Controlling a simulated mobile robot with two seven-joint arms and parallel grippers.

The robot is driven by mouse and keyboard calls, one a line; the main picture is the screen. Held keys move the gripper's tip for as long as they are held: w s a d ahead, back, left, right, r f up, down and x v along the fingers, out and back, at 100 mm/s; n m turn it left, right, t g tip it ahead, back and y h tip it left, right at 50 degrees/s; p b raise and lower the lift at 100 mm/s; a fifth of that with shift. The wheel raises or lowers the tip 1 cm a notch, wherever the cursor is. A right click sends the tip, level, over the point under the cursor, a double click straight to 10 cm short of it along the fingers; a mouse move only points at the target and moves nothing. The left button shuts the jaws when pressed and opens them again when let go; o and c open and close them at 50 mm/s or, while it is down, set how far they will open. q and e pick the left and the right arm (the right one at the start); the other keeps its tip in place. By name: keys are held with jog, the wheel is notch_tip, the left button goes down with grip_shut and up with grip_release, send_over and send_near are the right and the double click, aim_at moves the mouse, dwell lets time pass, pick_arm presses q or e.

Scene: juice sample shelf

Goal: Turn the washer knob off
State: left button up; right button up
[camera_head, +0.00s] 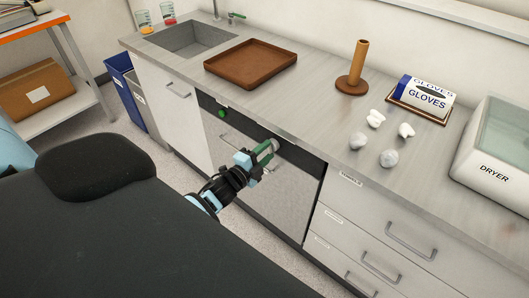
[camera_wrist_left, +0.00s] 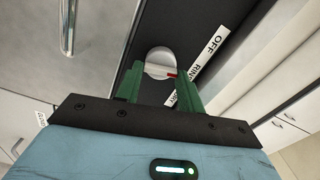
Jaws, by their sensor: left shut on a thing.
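The washer (camera_head: 290,190) is built in under the counter, with a dark control strip along its top and a grey door. In the left wrist view the knob (camera_wrist_left: 158,56) is round and pale grey with a red mark on its right side, facing the label strip (camera_wrist_left: 207,58), which reads "OFF" and, partly hidden, "RIN". My left gripper (camera_head: 269,148) is at the control strip. Its green fingers (camera_wrist_left: 158,88) are shut on the knob's grip, one on each side. In the head view the gripper largely hides the knob. My right gripper is out of view.
A green button (camera_head: 222,113) is left on the washer's strip, above the door handle (camera_head: 228,141). A brown tray (camera_head: 250,78), a wooden peg stand (camera_head: 356,72), a gloves box (camera_head: 425,94) and the dryer (camera_head: 497,165) stand on the counter. Drawers (camera_head: 375,225) are on the right.

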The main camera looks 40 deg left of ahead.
pick_arm(q)
jog(key=n, duration=0.2)
jog(key=shift+n, duration=1.1)
jog(key=o, duration=1)
jog(key=s, duration=0.8)
jog(key=shift+a, duration=0.35)
jog(key=shift+w, duration=0.1)
